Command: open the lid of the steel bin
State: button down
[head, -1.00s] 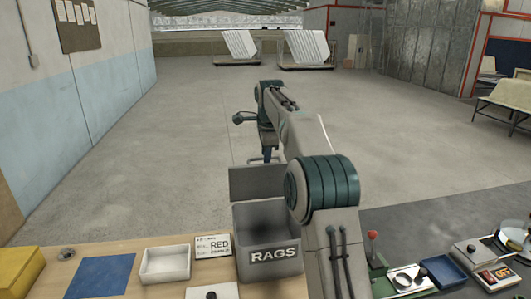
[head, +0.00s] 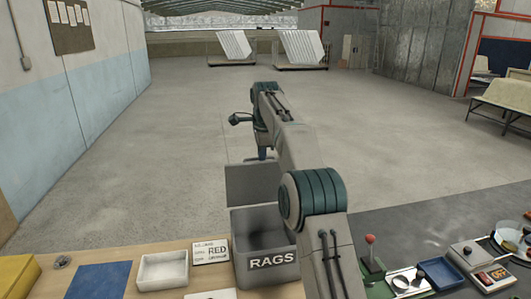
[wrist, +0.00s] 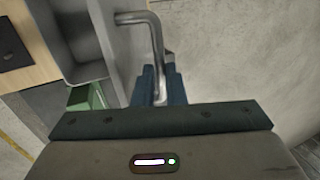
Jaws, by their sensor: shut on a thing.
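The steel bin (head: 267,258) is a grey open-topped box labelled RAGS at the front of the bench. Its grey lid (head: 252,184) stands raised along the bin's far edge, so the inside shows. In the wrist view the lid (wrist: 121,40) is a grey plate with a bent metal bar handle (wrist: 154,38) standing out from it. My gripper (wrist: 158,88) is shut on this handle, on the lid's far side from the bin. In the head view my gripper (head: 262,153) shows just above the lid's top edge; its fingertips are hidden behind the lid.
A white tray (head: 163,268), a RED sign (head: 211,251) and a blue mat (head: 98,280) lie left of the bin. A red-knobbed lever (head: 370,240) and a blue tray (head: 441,272) lie right. Open concrete floor (head: 180,130) stretches beyond the bench.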

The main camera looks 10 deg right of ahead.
jog(key=c, duration=1.5)
grip_release()
jog(key=shift+r, duration=0.15)
jog(key=shift+v, duration=3.65)
